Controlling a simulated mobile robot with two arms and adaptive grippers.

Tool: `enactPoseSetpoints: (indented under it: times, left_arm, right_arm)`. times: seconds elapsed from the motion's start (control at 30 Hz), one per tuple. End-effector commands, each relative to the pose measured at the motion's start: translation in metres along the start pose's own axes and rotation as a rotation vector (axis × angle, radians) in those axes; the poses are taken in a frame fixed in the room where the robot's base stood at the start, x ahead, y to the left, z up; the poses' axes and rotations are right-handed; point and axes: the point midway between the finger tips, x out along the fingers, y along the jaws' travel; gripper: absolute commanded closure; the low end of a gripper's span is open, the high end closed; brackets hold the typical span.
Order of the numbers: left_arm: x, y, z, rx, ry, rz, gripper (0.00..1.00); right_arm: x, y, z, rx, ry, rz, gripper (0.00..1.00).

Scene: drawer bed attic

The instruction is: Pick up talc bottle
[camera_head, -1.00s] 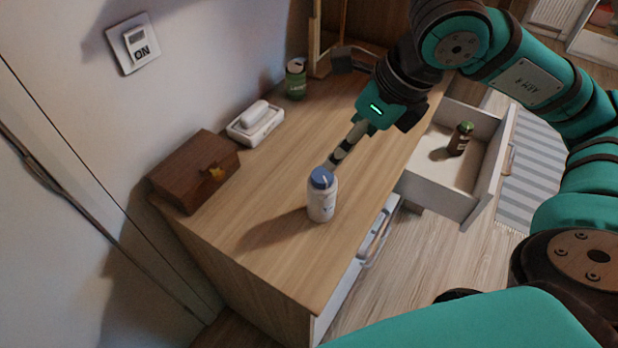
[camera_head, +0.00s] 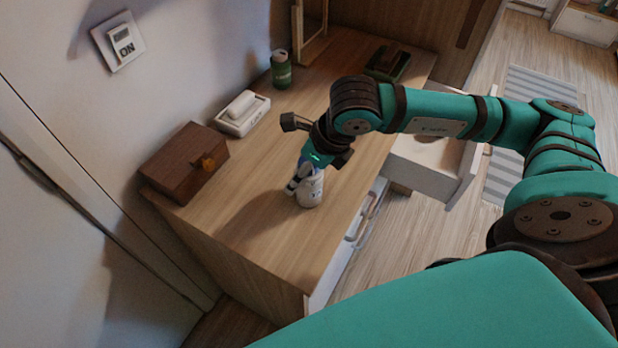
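The talc bottle (camera_head: 313,192) is white and stands upright on the wooden dresser top (camera_head: 262,232), near the front edge. My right gripper (camera_head: 303,183) has come down over it from above. One finger shows beside the bottle's left side, against or very close to it. The gripper hides the blue cap and the other finger, so I cannot tell if it is shut on the bottle. My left gripper is not in view.
A brown wooden box (camera_head: 183,165), a white dish with a soap-like bar (camera_head: 243,113) and a green can (camera_head: 281,69) stand along the wall side. A dark tray (camera_head: 388,63) lies at the far end. An open drawer (camera_head: 432,165) sticks out behind my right arm.

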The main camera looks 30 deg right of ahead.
Motion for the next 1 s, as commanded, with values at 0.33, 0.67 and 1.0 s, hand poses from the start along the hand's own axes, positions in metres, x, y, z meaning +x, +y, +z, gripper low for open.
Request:
enactPoseSetpoints:
  times: [0.33,0.67,1.0]
  left_arm:
    - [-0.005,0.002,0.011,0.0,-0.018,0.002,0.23]
    - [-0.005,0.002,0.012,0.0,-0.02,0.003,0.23]
    - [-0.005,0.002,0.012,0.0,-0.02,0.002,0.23]
  right_arm:
    - [0.02,0.0,0.0,-0.001,-0.001,0.0,0.18]
    - [0.02,0.0,0.0,-0.001,-0.001,-0.001,0.52]
    - [0.019,0.0,0.0,-0.001,-0.002,-0.001,0.84]
